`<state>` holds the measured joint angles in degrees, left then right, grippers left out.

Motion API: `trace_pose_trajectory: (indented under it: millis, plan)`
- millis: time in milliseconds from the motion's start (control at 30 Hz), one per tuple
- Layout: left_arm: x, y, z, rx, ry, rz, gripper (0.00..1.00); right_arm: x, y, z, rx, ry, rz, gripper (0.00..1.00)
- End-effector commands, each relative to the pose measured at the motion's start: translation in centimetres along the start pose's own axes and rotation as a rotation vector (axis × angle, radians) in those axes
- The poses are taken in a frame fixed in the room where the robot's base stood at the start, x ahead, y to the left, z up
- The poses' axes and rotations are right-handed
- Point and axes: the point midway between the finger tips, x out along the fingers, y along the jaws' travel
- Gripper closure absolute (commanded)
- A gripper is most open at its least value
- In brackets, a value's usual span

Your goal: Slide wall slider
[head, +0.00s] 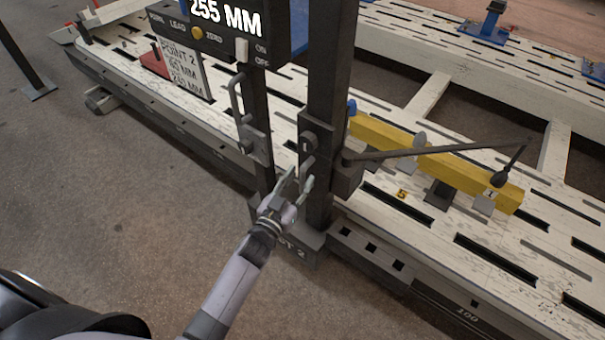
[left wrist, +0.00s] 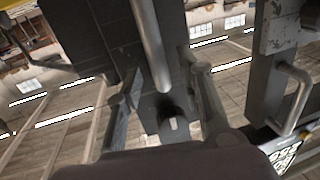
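A dark upright post (head: 329,100) stands on the frame bench. A dark slider block (head: 347,172) sits on it, with a thin pointer arm (head: 430,151) reaching right. A small handle (head: 306,167) is on the post's near side. My left gripper (head: 303,185) is just below and beside this handle. In the left wrist view, a round grey bar (left wrist: 151,45) runs down between the spread fingers of my left gripper (left wrist: 167,90). The fingers look apart from the bar. My right gripper is not visible.
A display box (head: 215,25) reading 255 MM is above a second post with a handle (head: 237,100), left of my gripper. A yellow beam (head: 440,163) lies on the slotted white bench (head: 540,245). A sign (head: 183,70) reads POINT 2. The floor (head: 140,190) in front is clear.

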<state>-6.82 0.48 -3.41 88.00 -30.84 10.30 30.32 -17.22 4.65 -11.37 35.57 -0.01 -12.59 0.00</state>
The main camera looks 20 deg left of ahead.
Motion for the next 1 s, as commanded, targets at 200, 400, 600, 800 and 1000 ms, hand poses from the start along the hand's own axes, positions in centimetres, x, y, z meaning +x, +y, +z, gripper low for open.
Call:
trace_pose_trajectory:
  millis: [200, 400, 600, 800, 1000]
  plan:
    - [2.2, 0.0, 0.0, -0.001, 0.0, 0.0, 0.65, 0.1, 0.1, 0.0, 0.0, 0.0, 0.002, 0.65]
    - [2.5, 0.0, 0.0, -0.001, -0.001, 0.0, 0.65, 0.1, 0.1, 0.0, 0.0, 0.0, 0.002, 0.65]
    - [2.5, 0.0, 0.0, -0.001, 0.0, 0.0, 0.69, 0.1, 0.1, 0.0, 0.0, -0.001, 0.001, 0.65]
    - [2.5, 0.0, 0.0, -0.001, 0.0, 0.0, 0.83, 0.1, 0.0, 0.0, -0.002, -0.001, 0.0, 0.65]
    - [2.5, 0.0, 0.0, -0.001, 0.0, 0.0, 0.96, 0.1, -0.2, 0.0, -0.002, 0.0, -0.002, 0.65]
